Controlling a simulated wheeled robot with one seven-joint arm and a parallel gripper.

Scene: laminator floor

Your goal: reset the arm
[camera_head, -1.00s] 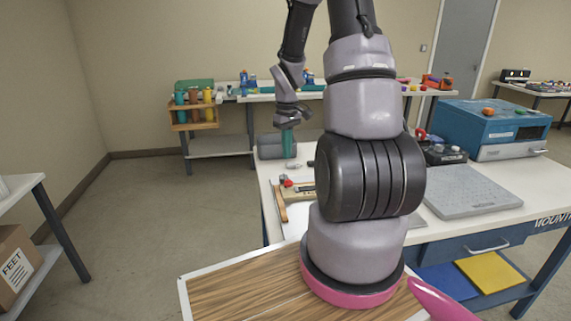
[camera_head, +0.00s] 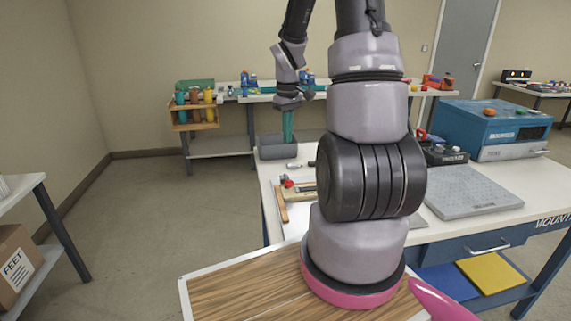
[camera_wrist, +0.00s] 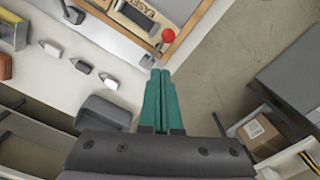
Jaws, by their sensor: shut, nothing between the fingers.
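My gripper (camera_head: 288,138) hangs fingers-down near the left far corner of the white table (camera_head: 500,185) in the head view. Its green fingers are together with nothing between them. The fingers also show in the wrist view (camera_wrist: 160,88), pointing toward a red ball-shaped knob (camera_wrist: 168,35). A dark grey box (camera_head: 270,150) is behind and beside the fingers in the head view. My arm hides the middle of the table.
A blue machine (camera_head: 490,125) and a grey plate (camera_head: 465,190) stand on the table's right. A wooden-framed item (camera_head: 281,205) lies at its left edge. A back shelf holds a bottle rack (camera_head: 193,115). The floor at left (camera_head: 140,210) is clear.

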